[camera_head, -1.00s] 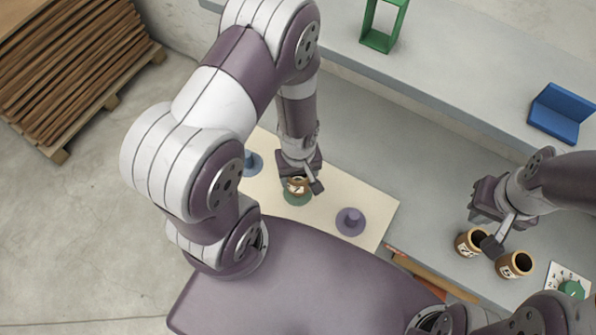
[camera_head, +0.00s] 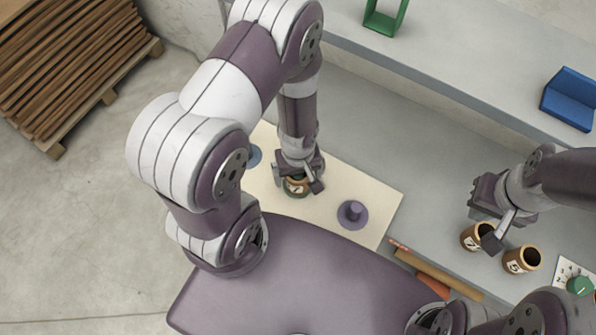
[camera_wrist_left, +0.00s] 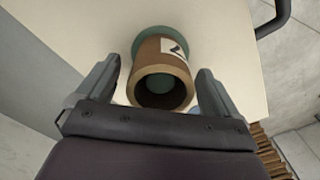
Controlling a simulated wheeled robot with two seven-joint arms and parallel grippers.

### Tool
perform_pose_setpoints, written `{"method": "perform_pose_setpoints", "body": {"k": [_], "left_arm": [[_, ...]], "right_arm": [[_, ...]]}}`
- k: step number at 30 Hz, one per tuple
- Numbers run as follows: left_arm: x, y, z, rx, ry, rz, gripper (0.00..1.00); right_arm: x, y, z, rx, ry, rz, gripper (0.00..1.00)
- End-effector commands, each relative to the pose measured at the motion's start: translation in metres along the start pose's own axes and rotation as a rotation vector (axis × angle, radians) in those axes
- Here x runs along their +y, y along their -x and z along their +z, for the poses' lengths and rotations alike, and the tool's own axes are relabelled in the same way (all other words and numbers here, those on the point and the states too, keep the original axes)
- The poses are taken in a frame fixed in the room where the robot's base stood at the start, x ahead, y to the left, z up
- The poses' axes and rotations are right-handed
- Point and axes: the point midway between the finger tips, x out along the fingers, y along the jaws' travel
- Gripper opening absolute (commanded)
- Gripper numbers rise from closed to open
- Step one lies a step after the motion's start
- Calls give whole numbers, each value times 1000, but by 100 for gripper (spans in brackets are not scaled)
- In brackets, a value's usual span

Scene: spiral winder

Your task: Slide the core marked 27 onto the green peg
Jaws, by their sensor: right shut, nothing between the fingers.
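The brown core (camera_head: 296,186) stands at the green peg (camera_head: 288,193) on the cream board, in the middle of the three pegs. In the left wrist view the core (camera_wrist_left: 161,84) has a white label with a partly visible dark mark. Green shows inside its bore, and the green base (camera_wrist_left: 165,33) shows beyond it, so it is around the peg. My left gripper (camera_head: 298,186) is open with a finger on either side of the core, gaps showing in the left wrist view (camera_wrist_left: 158,78). My right gripper (camera_head: 491,243) is shut and empty, above two other cores.
A core (camera_head: 476,237) and a core marked 5 (camera_head: 521,259) stand at the right. A purple peg (camera_head: 352,213) and a blue peg (camera_head: 254,156) flank the green one. A blue bracket (camera_head: 570,98) and green frame (camera_head: 385,17) stand at the back.

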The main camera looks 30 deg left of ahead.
Motion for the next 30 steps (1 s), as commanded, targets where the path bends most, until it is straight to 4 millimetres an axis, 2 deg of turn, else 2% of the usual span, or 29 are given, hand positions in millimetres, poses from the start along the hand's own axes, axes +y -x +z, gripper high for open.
{"method": "perform_pose_setpoints", "body": {"k": [5,8,15,21,25,30], "left_arm": [[0,1,0,0,0,0,95],[1,12,-1,3,0,3,95],[1,76,-1,6,0,5,95],[1,116,-1,3,0,3,95],[0,126,0,1,0,1,95],[0,127,0,0,0,0,95]], "right_arm": [[0,0,0,0,0,0,0],[0,1,0,0,0,0,0],[0,4,0,0,0,0,0],[0,6,-1,0,0,0,0],[0,6,-1,0,0,0,0],[0,6,-1,0,0,0,0]]}}
